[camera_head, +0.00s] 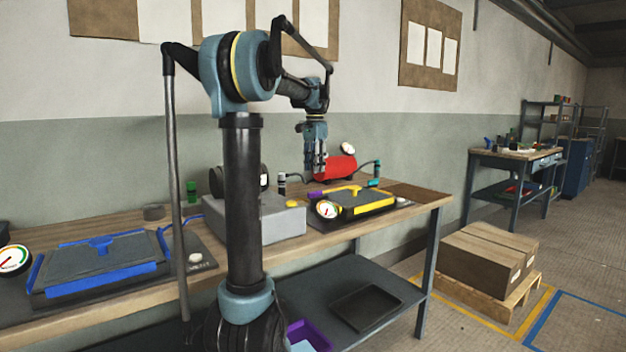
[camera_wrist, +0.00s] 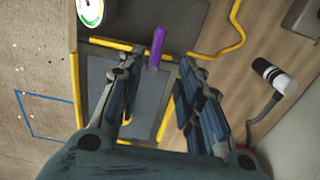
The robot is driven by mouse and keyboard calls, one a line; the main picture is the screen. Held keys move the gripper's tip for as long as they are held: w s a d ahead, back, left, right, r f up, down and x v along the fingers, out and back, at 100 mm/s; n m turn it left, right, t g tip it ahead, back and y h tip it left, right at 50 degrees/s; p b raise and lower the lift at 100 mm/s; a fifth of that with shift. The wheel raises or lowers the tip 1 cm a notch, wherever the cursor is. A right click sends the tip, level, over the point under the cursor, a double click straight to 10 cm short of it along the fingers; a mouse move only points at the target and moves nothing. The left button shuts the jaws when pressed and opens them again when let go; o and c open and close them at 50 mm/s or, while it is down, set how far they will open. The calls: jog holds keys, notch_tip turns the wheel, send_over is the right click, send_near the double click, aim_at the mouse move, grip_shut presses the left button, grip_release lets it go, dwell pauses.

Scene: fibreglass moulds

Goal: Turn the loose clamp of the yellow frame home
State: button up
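The yellow frame (camera_head: 372,208) lies around a dark mould on the bench; in the wrist view its yellow bars (camera_wrist: 110,44) surround a grey panel. A purple clamp handle (camera_wrist: 157,48) sticks out at the frame's edge; in the head view it shows as a small purple piece (camera_head: 316,195) at the frame's left end. My gripper (camera_head: 317,172) points down above that area. In the wrist view my gripper (camera_wrist: 156,66) is open, and the purple handle appears between and beyond its fingertips, with nothing gripped. Whether they touch cannot be told.
A dial gauge (camera_head: 326,209) stands beside the frame's left end. A red cylinder (camera_head: 336,168) lies behind it, and a grey box (camera_head: 262,222) is to the left. A blue frame (camera_head: 100,268) lies further left. A black-and-white cylinder (camera_wrist: 274,76) with a cable is at the wrist view's right.

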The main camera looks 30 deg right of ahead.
jog(key=shift+r, duration=1.3)
